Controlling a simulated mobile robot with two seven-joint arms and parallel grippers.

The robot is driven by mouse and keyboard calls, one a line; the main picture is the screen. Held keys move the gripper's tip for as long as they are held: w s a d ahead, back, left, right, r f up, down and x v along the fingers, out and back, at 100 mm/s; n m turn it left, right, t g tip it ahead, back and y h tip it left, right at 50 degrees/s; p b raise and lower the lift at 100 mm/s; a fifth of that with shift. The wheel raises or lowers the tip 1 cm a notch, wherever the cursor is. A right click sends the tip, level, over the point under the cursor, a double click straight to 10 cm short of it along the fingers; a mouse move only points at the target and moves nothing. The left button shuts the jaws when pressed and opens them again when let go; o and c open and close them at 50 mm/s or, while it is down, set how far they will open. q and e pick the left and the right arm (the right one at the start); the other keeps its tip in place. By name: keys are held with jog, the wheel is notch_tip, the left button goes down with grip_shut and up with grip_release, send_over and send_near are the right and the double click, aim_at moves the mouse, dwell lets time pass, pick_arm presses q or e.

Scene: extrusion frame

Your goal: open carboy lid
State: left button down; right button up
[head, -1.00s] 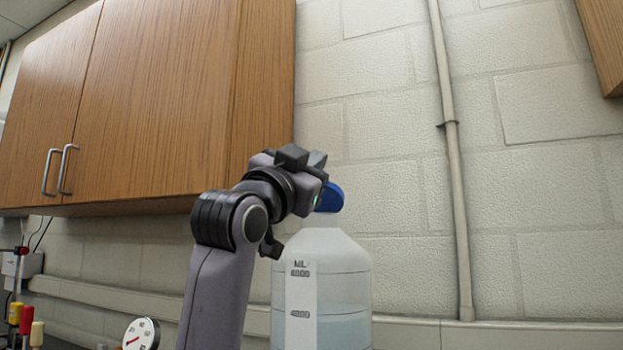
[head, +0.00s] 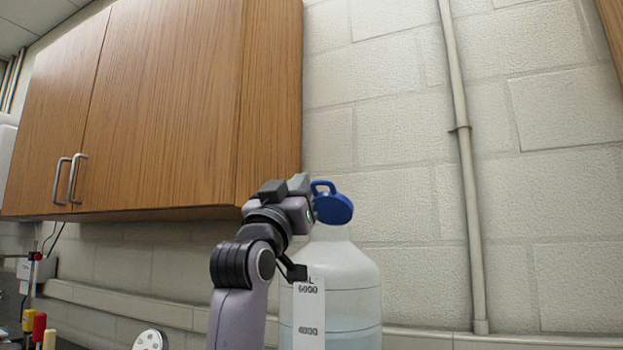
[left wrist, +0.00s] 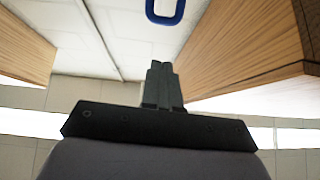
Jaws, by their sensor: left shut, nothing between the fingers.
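The carboy (head: 350,275) is a translucent white bottle with a printed scale, standing upright and holding pale blue liquid. Its blue lid (head: 335,209) with a loop handle is at the neck and looks tilted. I cannot tell how much of it still touches the rim. My left gripper (head: 306,200) is just left of the lid, its fingertips partly hidden in the head view. In the left wrist view its fingers (left wrist: 163,82) are shut with nothing between them, and the blue loop (left wrist: 165,10) shows beyond the tips, apart from them. My right gripper is not in view.
A wooden wall cabinet (head: 170,110) hangs above and left of my left arm. A pipe (head: 462,170) runs down the block wall behind, right of the carboy. A round dial (head: 149,341) and red and yellow-topped items (head: 39,326) are at the lower left.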

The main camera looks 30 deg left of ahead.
pick_arm(q)
jog(key=shift+w+a+r+p, duration=0.15)
jog(key=shift+w+p, duration=0.2)
jog(key=shift+w, duration=0.6)
jog(key=shift+w+r+p, duration=0.1)
jog(key=shift+w+p, duration=0.25)
jog(key=shift+w, duration=0.55)
jog(key=shift+w+a+r+p, duration=0.15)
jog(key=shift+w+p, duration=0.2)
jog(key=shift+w, duration=0.6)
notch_tip(320, 180, up, 5)
jog(key=g, duration=0.5)
send_over(323, 197)
jog(key=s, duration=0.1)
jog(key=shift+s, duration=0.2)
jog(key=shift+w+r, duration=0.35)
jog(key=shift+w, duration=0.25)
